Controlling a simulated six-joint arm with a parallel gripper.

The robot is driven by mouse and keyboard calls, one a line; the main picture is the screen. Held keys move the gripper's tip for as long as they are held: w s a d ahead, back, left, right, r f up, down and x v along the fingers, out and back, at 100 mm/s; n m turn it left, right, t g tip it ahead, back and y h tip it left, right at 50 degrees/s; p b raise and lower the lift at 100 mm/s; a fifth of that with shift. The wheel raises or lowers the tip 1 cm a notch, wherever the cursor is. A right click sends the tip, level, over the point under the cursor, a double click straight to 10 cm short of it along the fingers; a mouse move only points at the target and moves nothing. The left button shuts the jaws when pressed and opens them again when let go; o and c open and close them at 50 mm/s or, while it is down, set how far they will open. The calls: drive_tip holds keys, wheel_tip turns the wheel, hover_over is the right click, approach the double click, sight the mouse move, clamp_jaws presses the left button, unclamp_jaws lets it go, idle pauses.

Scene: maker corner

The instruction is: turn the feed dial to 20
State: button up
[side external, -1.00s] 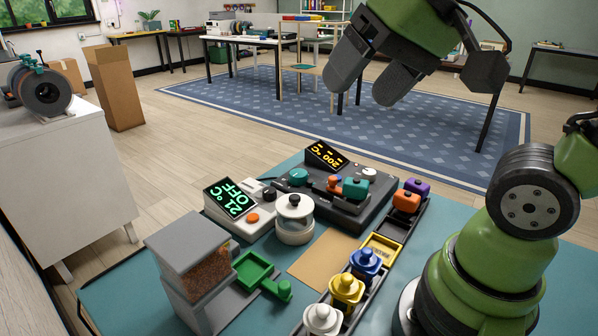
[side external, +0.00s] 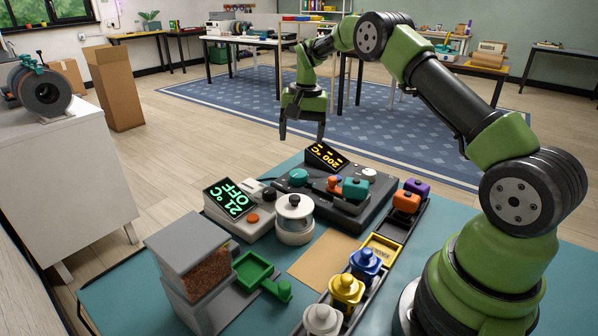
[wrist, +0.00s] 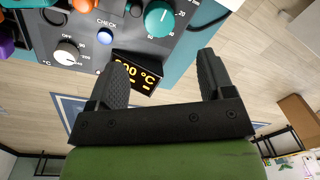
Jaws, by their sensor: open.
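The black machine (side external: 352,211) stands on the bench, with an amber display (side external: 326,156) reading 200 °C. A round teal dial (side external: 299,175) sits on its left part; it also shows at the top of the wrist view (wrist: 159,18), with numbers around it, 20 among them. I cannot read its exact setting. My gripper (side external: 302,136) is open and empty, fingers pointing down, above and behind the machine's far edge, apart from the teal dial. The wrist view shows both fingers (wrist: 162,68) spread.
A grey unit with a green display (side external: 230,199) reading 21 °C OFF stands left of the machine, with a white lidded pot (side external: 295,220) in front. A rack of coloured knobbed pieces (side external: 347,289) runs along the right. A hopper (side external: 190,262) stands front left.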

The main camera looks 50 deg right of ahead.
sight(298, 174)
drive_tip(key=f, duration=1)
drive_tip(key=shift+w+f, duration=0.3)
drive_tip(key=shift+c, duration=0.4)
drive_tip(key=c, duration=0.8)
drive_tip(key=shift+c, duration=0.2)
drive_tip(key=shift+m, duration=0.3)
drive_tip(key=m, duration=0.5)
drive_tip(key=shift+a+m, duration=0.1)
drive_tip(key=shift+m, duration=0.2)
drive_tip(key=m, duration=0.5)
drive_tip(key=shift+m+h, duration=0.3)
drive_tip(key=shift+h, duration=0.1)
